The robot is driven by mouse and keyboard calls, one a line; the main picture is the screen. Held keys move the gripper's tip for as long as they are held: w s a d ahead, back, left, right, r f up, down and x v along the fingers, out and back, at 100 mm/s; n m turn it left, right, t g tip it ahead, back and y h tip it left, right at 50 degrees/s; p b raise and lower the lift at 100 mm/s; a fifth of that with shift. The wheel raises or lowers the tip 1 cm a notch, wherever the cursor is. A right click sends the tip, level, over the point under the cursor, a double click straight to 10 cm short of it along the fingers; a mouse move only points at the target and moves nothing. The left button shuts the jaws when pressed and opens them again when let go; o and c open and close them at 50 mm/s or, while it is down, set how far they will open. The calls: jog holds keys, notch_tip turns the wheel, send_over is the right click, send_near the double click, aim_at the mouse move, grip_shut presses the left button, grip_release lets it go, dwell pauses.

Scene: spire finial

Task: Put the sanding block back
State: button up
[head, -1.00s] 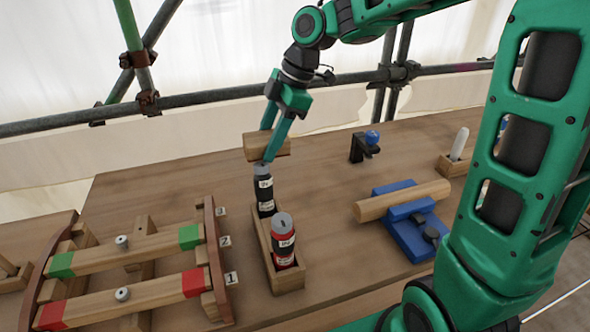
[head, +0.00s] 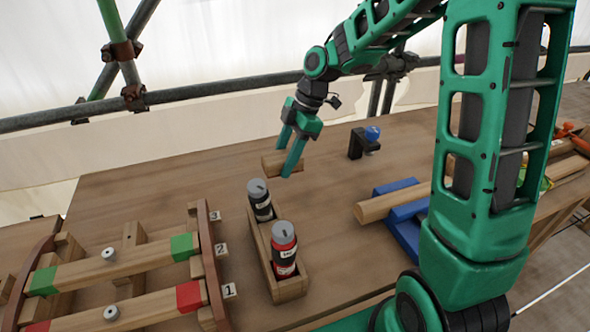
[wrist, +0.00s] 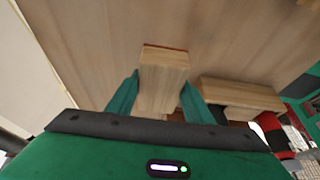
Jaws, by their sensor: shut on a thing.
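The sanding block is a plain wooden block (head: 270,165) with a thin reddish edge, seen best in the wrist view (wrist: 165,75). My gripper (head: 287,160) is shut on it, one green finger on each side. In the head view the block is over the workbench (head: 330,210), just behind the bottle tray, partly covered by a finger. I cannot tell whether it touches the bench.
A wooden tray (head: 293,288) holds a black bottle (head: 261,203) and a red bottle (head: 284,252). A blue clamp block (head: 405,232) carries a wooden rod (head: 385,204). A black stand with a blue knob (head: 362,142) is behind. A slatted wooden rack (head: 112,270) is at left.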

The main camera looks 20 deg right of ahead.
send_over(292, 180)
jog(key=d, duration=0.1)
notch_tip(292, 180, down, 3)
jog(key=shift+d, duration=0.1)
jog(key=shift+f, duration=1.8)
jog(key=shift+f, duration=0.6)
